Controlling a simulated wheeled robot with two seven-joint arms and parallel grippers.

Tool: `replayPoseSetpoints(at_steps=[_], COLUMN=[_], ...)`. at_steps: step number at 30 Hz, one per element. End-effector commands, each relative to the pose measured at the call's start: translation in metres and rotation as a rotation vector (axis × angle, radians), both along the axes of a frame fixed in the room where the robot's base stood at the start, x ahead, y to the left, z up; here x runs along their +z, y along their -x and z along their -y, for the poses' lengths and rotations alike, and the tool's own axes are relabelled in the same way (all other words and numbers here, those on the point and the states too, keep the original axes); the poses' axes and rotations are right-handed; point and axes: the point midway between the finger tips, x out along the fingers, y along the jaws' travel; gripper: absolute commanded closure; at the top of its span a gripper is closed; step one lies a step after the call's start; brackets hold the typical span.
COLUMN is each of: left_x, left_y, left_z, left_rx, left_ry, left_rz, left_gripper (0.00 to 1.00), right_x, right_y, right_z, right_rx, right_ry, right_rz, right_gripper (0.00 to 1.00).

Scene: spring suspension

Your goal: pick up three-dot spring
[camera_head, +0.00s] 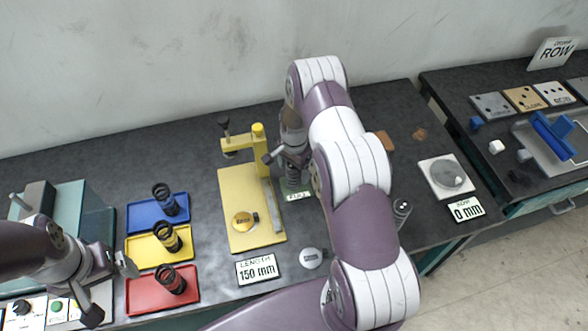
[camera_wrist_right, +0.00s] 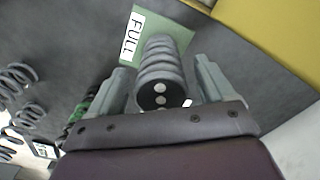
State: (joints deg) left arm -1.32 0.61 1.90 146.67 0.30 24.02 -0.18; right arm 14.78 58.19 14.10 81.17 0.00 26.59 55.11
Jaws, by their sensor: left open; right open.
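In the right wrist view a grey coil spring (camera_wrist_right: 165,62) with a black end cap stands on a green pad (camera_wrist_right: 178,35) by a FULL label. Two white dots show clearly on the cap; its lower edge is close to my gripper body, so I cannot tell whether there is a third. My right gripper (camera_wrist_right: 163,85) is open, one finger on each side of the spring. In the head view my right gripper (camera_head: 291,160) is at the green pad, and my arm hides most of that spot. My left gripper (camera_head: 128,266) is open and empty, left of the red tray.
Blue (camera_head: 140,216), yellow (camera_head: 143,252) and red (camera_head: 140,295) trays each hold a dark spring. A yellow press stand (camera_head: 233,190) stands close to the left of my right gripper. A dial plate (camera_head: 432,165) lies at right. Several loose springs (camera_wrist_right: 18,78) are left in the wrist view.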

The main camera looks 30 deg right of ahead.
Motion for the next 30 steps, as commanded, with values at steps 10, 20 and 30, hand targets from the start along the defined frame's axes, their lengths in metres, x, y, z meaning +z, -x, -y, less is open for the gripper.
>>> replayPoseSetpoints(at_steps=[10,20,30], left_x=[0.001,0.001,-0.025], left_y=[0.0,0.0,0.0], left_z=[0.0,0.0,0.0], left_rx=[0.0,0.0,0.0], left_ry=[0.0,0.0,0.0], left_rz=[-0.001,-0.001,-0.001], left_gripper=[0.1,0.1,0.1], right_x=[-0.006,-0.005,0.055], right_y=[0.0,-0.001,-0.002], right_z=[0.0,0.0,0.0], right_rx=[0.0,0.001,0.0], right_ry=[0.0,0.0,0.002], right_rz=[0.001,0.002,0.007], right_gripper=[0.44,0.87,0.87])
